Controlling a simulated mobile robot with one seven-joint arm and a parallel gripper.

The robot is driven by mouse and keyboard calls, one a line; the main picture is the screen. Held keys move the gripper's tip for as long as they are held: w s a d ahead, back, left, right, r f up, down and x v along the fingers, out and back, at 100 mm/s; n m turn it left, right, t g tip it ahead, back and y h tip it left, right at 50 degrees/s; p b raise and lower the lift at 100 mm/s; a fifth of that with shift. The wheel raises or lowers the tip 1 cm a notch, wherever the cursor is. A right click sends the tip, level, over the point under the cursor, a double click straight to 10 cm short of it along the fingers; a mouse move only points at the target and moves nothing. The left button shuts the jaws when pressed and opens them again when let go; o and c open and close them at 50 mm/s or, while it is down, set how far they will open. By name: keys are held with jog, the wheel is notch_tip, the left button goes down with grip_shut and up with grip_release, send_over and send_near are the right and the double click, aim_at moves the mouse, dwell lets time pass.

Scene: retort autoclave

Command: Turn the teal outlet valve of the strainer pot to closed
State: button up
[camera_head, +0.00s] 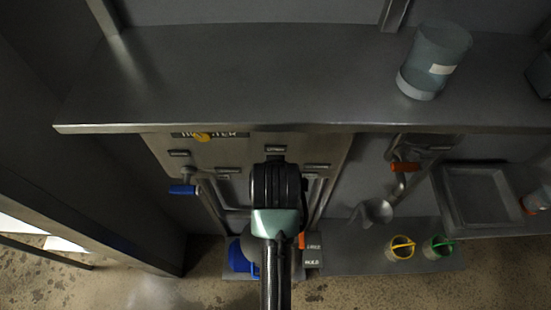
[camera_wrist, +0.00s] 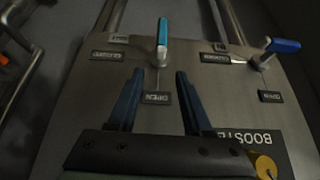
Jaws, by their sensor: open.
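The teal valve handle (camera_wrist: 163,42) stands on the grey panel in the wrist view, between and just beyond my fingertips. An OPEN plate (camera_wrist: 157,98) is directly below it in the picture, and a CLOSED plate (camera_wrist: 107,56) is to its left. My gripper (camera_wrist: 160,72) is open, one finger on each side of the handle's line, with nothing held. Contact with the handle cannot be told. In the head view my gripper (camera_head: 276,165) is in front of the panel and hides the teal handle. The strainer pot itself cannot be made out.
A blue valve handle (camera_wrist: 284,46) is on the right in the wrist view, with its own plates. A yellow knob (camera_wrist: 264,166) sits by the BOOSTER sign. In the head view, a shelf (camera_head: 250,80) overhangs the panel. An orange handle (camera_head: 405,167) is at right.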

jog(key=shift+g, duration=0.7)
jog(key=p+x, duration=0.1)
jog(key=x, duration=0.2)
jog(key=s+p+x, duration=0.1)
jog(key=x, duration=0.3)
jog(key=p+x, duration=0.2)
jog(key=x, duration=0.2)
jog(key=shift+s+f, duration=0.25)
jog(key=shift+f, duration=0.15)
jog(key=shift+c, duration=0.3)
grip_shut()
